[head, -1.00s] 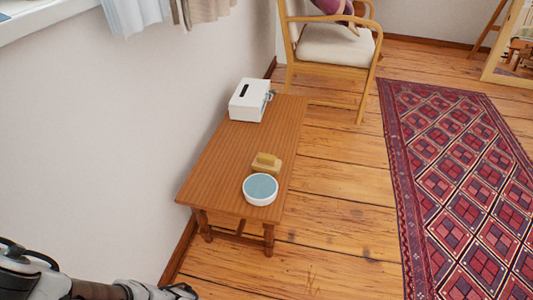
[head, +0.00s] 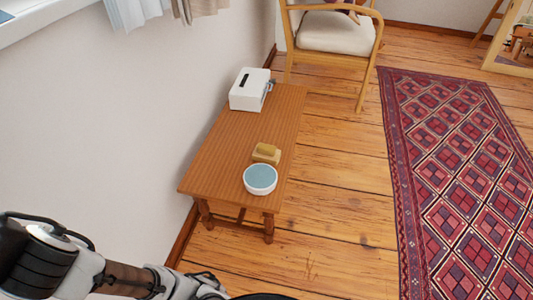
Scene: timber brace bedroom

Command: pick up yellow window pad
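A yellow pad (head: 267,152) with a raised block on top lies on the wooden table (head: 215,165), just behind a round white dish with a blue top (head: 260,179). My arm reaches in from the bottom left of the head view, in front of the table and apart from the pad. A dark rounded shape shows at the bottom edge, and I cannot tell what it is. My gripper's fingers are not visible.
A white box with a dark slot (head: 249,90) stands at the table's far end. A wooden armchair (head: 336,35) is beyond it. A white wall (head: 110,120) borders the table's left side. Wooden floor and a red patterned rug (head: 455,160) lie to the right.

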